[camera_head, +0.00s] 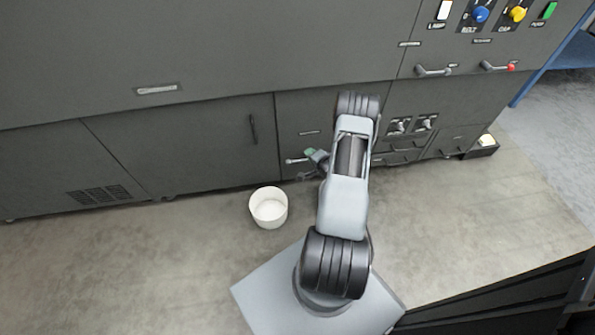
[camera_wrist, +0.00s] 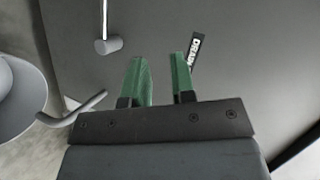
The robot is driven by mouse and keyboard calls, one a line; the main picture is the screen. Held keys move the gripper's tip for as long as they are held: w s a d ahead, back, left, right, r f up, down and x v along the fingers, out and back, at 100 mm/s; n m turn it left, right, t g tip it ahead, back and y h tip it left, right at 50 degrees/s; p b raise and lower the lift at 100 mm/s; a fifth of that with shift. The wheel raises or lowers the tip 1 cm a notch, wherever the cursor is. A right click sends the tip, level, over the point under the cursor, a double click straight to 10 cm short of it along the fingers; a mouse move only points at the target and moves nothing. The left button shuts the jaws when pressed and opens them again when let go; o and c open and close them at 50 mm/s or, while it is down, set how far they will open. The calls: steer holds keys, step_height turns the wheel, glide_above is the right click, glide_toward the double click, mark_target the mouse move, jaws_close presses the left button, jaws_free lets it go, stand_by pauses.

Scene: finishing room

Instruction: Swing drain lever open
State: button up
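The drain lever (camera_head: 296,161) is a light grey bar low on the dark cabinet front, just left of my gripper. In the wrist view it appears as a thin rod with a round hub (camera_wrist: 108,45), left of and apart from my fingers. My gripper (camera_wrist: 159,75) has green fingertips spread apart with nothing between them. In the head view my gripper (camera_head: 313,155) is partly hidden by my arm. A "DRAIN" label (camera_wrist: 194,55) is on the panel beyond the right finger. A bent grey pipe (camera_wrist: 75,108) sticks out left of my gripper.
A white bucket (camera_head: 268,221) stands on the floor in front of the cabinet and also shows at the wrist view's left edge (camera_wrist: 12,95). Other levers (camera_head: 433,71) and coloured knobs (camera_head: 481,14) are at upper right. Floor left of the bucket is clear.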

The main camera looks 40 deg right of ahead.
steer(key=s+a+f+m+t+b, duration=0.1)
steer(key=s+f+m, duration=0.1)
steer(key=f, duration=0.3)
steer(key=s+f+m+t+b, duration=0.1)
steer(key=s+f+b, duration=0.1)
steer(key=s+f, duration=0.15)
steer(key=shift+w+d+f+b, duration=0.1)
steer(key=shift+w+f+b, duration=0.55)
steer(key=shift+w, duration=1.7)
steer(key=shift+w+d+f+b, duration=0.1)
steer(key=shift+w+f+b, duration=0.55)
steer(key=shift+w, duration=1.7)
steer(key=shift+w+f+b, duration=0.35)
steer(key=shift+w+b, duration=0.55)
steer(key=shift+w, duration=1.45)
jaws_close()
